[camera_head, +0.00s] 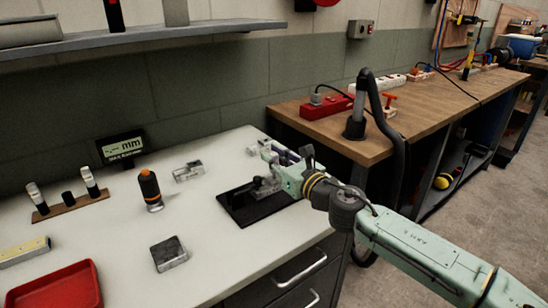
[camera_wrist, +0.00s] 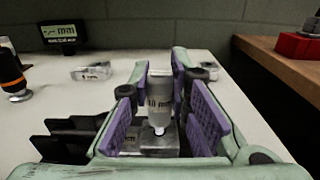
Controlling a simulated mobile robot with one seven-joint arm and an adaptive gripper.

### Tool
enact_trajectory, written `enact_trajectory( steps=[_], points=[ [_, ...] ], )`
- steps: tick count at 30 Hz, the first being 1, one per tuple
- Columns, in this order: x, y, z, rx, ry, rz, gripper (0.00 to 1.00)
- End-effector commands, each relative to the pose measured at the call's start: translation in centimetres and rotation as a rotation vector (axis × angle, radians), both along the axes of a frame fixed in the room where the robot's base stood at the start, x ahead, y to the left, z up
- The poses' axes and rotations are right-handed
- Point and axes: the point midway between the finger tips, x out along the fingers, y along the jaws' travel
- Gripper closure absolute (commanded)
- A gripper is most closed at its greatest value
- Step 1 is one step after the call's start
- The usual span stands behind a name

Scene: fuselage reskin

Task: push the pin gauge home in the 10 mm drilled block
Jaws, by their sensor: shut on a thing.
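The pin gauge (camera_wrist: 160,92) is a pale grey cylinder with a dark "mm" marking. It stands upright between the purple pads of my gripper (camera_wrist: 161,88) in the wrist view. My gripper (camera_head: 277,165) is shut on it, over the black mat (camera_head: 240,208) in the head view. Below the gauge is a shiny metal block (camera_wrist: 160,143), partly hidden by the pads. The gauge's thin lower end meets the block's top. How deep it sits in the bore cannot be told. In the head view the gripper hides the gauge.
A wooden rack (camera_head: 70,206), a display (camera_head: 121,147), a dark block (camera_head: 168,253) and a red tray (camera_head: 58,288) are farther left. A wooden bench (camera_head: 400,125) stands at right.

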Motion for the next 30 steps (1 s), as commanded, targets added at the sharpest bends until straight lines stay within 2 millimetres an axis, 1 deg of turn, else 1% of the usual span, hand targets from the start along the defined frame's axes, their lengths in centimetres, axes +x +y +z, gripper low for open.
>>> enact_trajectory(
  steps=[23,24,30],
  points=[
    [0.0,0.0,-1.7,-0.001,-0.001,0.000,1.00],
    [0.0,0.0,-1.5,-0.001,-0.001,0.000,0.81],
    [0.0,0.0,-1.5,-0.001,-0.001,0.000,0.68]
  ],
)
